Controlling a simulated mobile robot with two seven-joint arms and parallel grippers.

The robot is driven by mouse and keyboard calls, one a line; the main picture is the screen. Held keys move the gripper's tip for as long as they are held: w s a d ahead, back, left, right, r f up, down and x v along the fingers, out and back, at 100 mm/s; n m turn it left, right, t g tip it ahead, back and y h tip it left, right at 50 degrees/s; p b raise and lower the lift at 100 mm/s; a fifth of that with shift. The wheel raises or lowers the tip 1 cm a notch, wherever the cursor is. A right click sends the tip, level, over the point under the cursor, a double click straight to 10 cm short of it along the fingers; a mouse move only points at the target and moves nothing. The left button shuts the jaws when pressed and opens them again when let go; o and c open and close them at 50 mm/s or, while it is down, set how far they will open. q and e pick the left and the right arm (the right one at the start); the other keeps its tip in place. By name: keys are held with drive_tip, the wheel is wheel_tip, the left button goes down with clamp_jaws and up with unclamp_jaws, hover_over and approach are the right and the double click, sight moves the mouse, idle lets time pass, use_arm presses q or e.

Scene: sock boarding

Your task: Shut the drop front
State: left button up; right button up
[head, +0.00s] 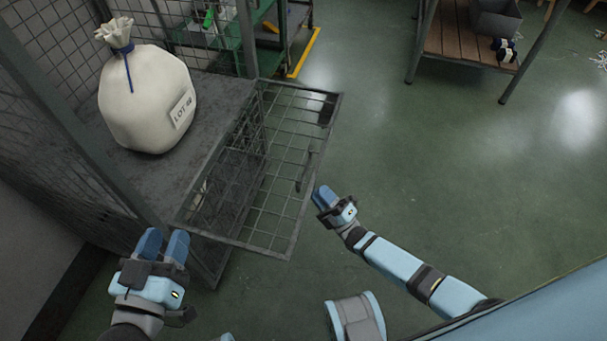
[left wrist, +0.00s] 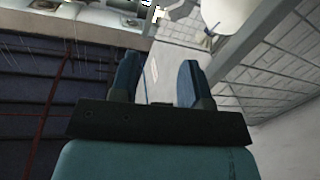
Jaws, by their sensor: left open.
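The drop front (head: 235,241) is a grey wire-mesh panel. It hangs lowered, sticking out from the front of the cage shelf, with a dark handle (head: 306,170) near its outer edge. My left gripper (head: 163,245) is open and empty, near the cage's front corner post and to the left of the panel's near edge. Its two blue fingers stand apart in the left wrist view (left wrist: 158,82). My right gripper (head: 325,197) is just outside the panel's outer edge, close to the handle but apparently apart from it. Its finger gap is too small to judge.
A tied cream sack (head: 148,100) with a lot label sits on the cage shelf (head: 217,95), behind the panel; part of it shows in the left wrist view (left wrist: 228,12). A wooden-topped bench (head: 455,45) stands at the back right. The green floor (head: 430,150) between is clear.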

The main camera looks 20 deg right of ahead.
sight(304, 175)
drive_tip(key=x, duration=0.7)
drive_tip(key=shift+w+a, duration=0.1)
drive_tip(key=shift+w, duration=0.1)
clamp_jaws()
